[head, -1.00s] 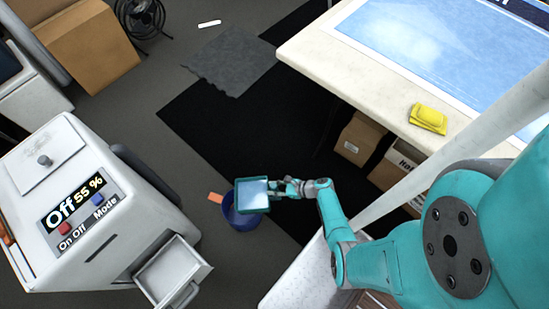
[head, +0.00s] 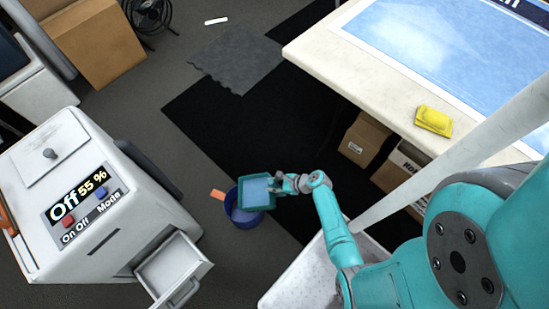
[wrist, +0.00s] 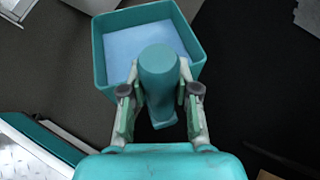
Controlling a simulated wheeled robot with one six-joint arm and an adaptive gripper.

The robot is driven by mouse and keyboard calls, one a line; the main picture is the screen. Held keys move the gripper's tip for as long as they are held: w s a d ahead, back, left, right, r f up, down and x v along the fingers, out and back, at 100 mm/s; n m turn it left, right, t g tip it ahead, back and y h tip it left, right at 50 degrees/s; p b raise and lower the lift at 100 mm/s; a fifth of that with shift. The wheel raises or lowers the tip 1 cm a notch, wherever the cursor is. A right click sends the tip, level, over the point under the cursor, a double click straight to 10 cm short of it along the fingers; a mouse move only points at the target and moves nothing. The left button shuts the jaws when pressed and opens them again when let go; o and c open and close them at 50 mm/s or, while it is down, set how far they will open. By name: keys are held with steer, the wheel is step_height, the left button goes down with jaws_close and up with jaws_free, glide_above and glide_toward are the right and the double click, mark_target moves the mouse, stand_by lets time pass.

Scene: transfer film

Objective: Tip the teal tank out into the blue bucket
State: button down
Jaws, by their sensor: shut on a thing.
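The teal tank (head: 268,205) is an open square box with pale blue liquid inside. It hangs over the right part of the blue bucket (head: 238,222) on the floor and hides part of its opening. The tank also fills the top of the wrist view (wrist: 99,55), where the liquid lies as a flat pale sheet below its walls. My gripper (head: 279,186) is shut on the tank's thick teal handle; in the wrist view both fingers (wrist: 158,100) press its sides. I cannot tell for sure whether any liquid is in the bucket.
A white machine (head: 110,180) with an open drawer (head: 172,268) stands left of the bucket. An orange piece (head: 218,195) is beside the bucket's rim. A pale table (head: 385,105) with a yellow cloth (head: 433,120) is at the right, with boxes (head: 362,138) under it.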

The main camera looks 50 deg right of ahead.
steer(key=shift+w+a+r+g+h, duration=0.25)
steer(key=shift+w+r+g+h, duration=0.1)
steer(key=shift+r, duration=0.1)
steer(key=shift+w+a+r+g+h, duration=0.25)
steer(key=shift+r+g, duration=0.1)
steer(key=shift+r, duration=0.1)
steer(key=w+a+f+n+g+h, duration=0.1)
steer(key=w+a+g+h, duration=0.8)
steer(key=w+a, duration=0.3)
steer(key=shift+w+a+f+n, duration=0.2)
steer(key=shift+a+f+n, duration=0.1)
steer(key=shift+n, duration=0.1)
stand_by(3.7)
stand_by(1.3)
